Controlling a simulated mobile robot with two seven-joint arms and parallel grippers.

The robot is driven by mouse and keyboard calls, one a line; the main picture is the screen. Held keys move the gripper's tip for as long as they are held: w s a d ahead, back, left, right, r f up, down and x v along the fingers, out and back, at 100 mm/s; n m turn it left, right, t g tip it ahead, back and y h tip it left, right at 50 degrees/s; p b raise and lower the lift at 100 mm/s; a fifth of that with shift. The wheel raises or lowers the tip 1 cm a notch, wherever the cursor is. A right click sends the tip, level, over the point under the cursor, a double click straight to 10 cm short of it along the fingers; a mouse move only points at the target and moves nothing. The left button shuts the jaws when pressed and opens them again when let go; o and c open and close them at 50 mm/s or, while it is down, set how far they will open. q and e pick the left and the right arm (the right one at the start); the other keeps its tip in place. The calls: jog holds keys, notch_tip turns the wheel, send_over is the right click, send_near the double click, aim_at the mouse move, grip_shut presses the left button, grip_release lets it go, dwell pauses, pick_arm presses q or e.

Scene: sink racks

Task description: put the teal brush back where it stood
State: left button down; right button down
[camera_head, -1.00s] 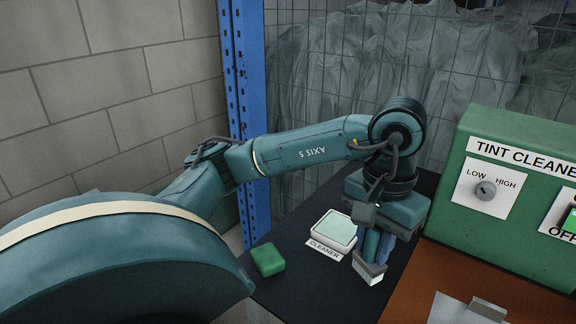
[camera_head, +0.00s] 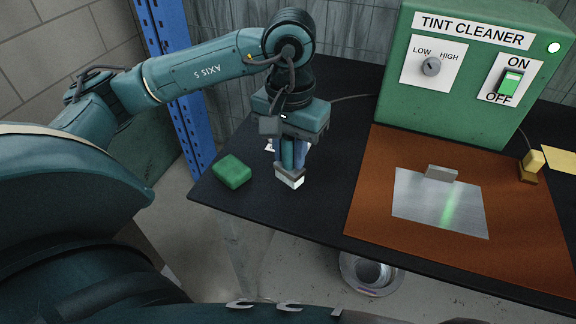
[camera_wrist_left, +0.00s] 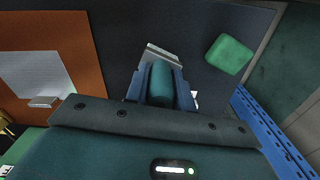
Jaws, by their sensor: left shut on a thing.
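My left gripper (camera_head: 288,155) is shut on the teal brush (camera_head: 288,153), its fingers on either side of the teal handle. The brush is upright, with its pale, grey-edged head (camera_head: 289,179) at the bottom, over the dark table mat. I cannot tell whether the head touches the mat. In the left wrist view the teal handle (camera_wrist_left: 161,84) shows between the fingers (camera_wrist_left: 160,88), with the head's pale edge beyond. The cleaner pad is almost wholly hidden behind the gripper; only a white bit (camera_head: 269,147) shows. My right gripper is not in view.
A green block (camera_head: 232,171) lies left of the brush. The green tint cleaner machine (camera_head: 465,95) stands at the back. On the orange mat (camera_head: 372,190) lies a metal plate (camera_head: 415,210) with a grey block (camera_head: 441,173).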

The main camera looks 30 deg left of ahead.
aim_at(289, 166)
pick_arm(q)
jog(key=shift+f, duration=2)
jog(key=shift+f, duration=0.2)
jog(key=c, duration=1.2)
grip_release()
jog(key=shift+r, duration=0.15)
jog(key=shift+r, duration=0.25)
notch_tip(289, 166, up, 12)
jog(key=shift+f+p, duration=0.15)
jog(key=shift+p, duration=0.15)
